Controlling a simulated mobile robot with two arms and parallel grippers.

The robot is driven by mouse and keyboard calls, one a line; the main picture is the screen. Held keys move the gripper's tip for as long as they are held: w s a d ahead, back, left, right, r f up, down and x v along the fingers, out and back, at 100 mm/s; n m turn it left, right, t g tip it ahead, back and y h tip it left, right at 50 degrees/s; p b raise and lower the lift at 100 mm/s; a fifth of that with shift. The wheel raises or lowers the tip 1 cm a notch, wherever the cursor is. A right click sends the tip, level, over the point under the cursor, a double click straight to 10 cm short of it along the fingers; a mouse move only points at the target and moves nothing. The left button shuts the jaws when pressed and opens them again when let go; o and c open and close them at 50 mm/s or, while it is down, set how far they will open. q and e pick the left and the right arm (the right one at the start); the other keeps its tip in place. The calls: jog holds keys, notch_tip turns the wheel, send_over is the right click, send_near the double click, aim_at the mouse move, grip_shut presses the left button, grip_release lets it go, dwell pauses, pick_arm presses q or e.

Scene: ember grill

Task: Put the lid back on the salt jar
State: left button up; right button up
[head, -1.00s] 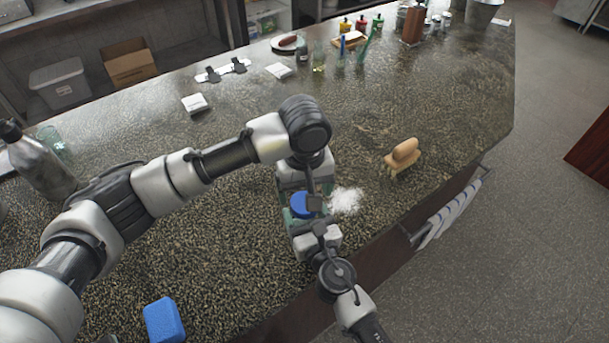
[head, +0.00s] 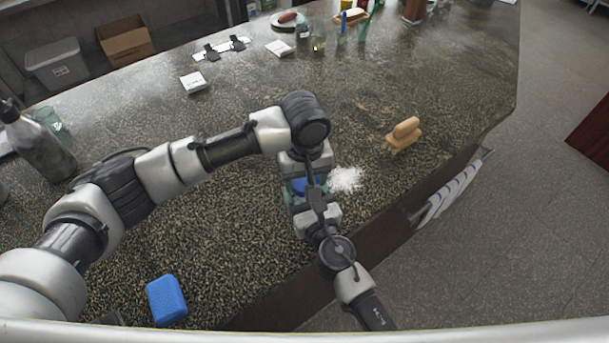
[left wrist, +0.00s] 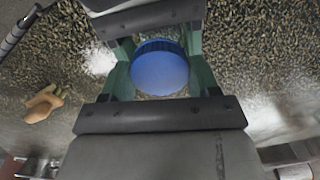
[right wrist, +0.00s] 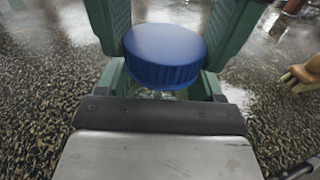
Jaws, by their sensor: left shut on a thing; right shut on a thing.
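The blue salt jar lid (right wrist: 165,55) is a round cap with a ribbed side. My left gripper (left wrist: 160,70) is shut on the lid (left wrist: 160,68), one green finger on each side. My right gripper (right wrist: 162,85) is shut on the clear glass salt jar (right wrist: 158,94), mostly hidden beneath the lid. The lid is level and directly over the jar; I cannot tell whether it is fully seated. In the head view the lid (head: 300,186) is partly covered by my grippers, which meet near the counter's front edge.
White spilled salt (head: 346,179) lies right of my grippers. A blue sponge (head: 166,300) lies front left, and a grey bottle (head: 38,148) stands at far left. A striped towel (head: 452,190) hangs along the front edge.

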pick_arm(q)
jog(key=shift+m, duration=1)
jog(key=o, duration=1.1)
notch_tip(320, 180, up, 12)
pick_arm(e)
jog(key=o, duration=1.8)
